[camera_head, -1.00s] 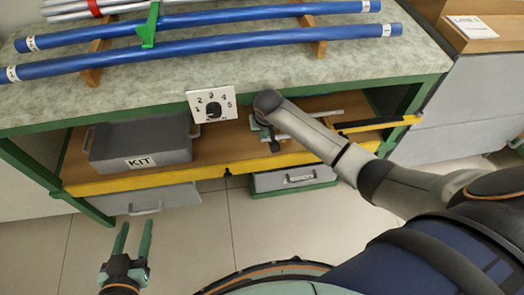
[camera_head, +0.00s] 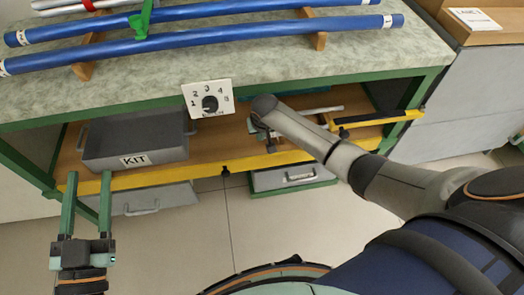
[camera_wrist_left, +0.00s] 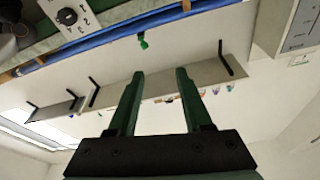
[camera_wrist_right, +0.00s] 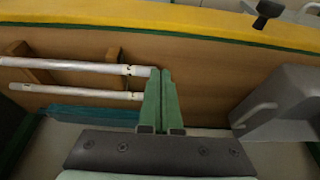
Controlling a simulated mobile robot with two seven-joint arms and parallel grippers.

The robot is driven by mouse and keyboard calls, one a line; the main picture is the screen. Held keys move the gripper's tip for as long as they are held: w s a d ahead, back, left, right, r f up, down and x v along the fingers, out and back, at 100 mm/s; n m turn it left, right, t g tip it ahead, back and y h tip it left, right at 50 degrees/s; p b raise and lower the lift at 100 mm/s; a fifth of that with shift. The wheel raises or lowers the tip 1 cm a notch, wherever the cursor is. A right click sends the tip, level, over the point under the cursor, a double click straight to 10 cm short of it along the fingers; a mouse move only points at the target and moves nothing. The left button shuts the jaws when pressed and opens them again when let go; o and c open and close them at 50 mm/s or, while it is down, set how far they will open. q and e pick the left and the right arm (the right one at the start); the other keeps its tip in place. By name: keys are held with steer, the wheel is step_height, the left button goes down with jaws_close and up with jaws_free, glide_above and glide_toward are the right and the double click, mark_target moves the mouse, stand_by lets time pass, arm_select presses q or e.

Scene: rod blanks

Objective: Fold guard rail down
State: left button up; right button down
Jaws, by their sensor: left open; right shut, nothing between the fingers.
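The guard rail (camera_head: 205,174) is a long yellow bar along the front edge of the wooden lower shelf. It also shows across the top of the right wrist view (camera_wrist_right: 150,18), with a black knob (camera_wrist_right: 268,10) by it. My left gripper (camera_head: 90,178) is open and empty. Its fingertips overlap the rail's left end in the head view; I cannot tell whether they touch. My right gripper (camera_wrist_right: 160,74) is shut and empty over the shelf, between white rods and the grey KIT box. In the head view the right forearm partly hides it.
The KIT box (camera_head: 133,146) stands on the lower shelf's left. White rods (camera_wrist_right: 80,67) lie on its right. A dial plate (camera_head: 208,98) hangs at the bench front. Blue rods (camera_head: 210,42) rest on the benchtop. Drawers (camera_head: 290,178) sit below. The floor in front is open.

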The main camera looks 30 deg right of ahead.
steer(key=b+x, duration=0.1)
steer(key=x, duration=0.1)
steer(key=shift+w+f, duration=0.1)
steer(key=shift+f, duration=0.2)
steer(key=shift+b+x, duration=0.75)
steer(key=shift+x, duration=0.3)
steer(key=shift+s+a+r+p, duration=0.1)
steer(key=shift+s+a+p, duration=0.05)
steer(key=shift+s, duration=0.4)
steer(key=shift+s+a+r+p, duration=0.1)
steer(key=shift+s+a+p, duration=0.05)
steer(key=shift+s, duration=0.45)
arm_select(q)
steer(key=s+r+m+t+h, duration=0.1)
steer(key=s+r+m+h, duration=0.1)
steer(key=r, duration=0.3)
steer(key=s+d+r+m+t+h, duration=0.1)
steer(key=s+r+m+h, duration=0.2)
steer(key=r, duration=0.3)
steer(key=shift+s+t+h, duration=0.25)
steer(key=shift+t+h, duration=0.15)
steer(key=shift+h, duration=0.4)
arm_select(e)
steer(key=shift+s+a, duration=0.25)
steer(key=shift+s, duration=0.6)
arm_select(q)
steer(key=shift+d, duration=0.1)
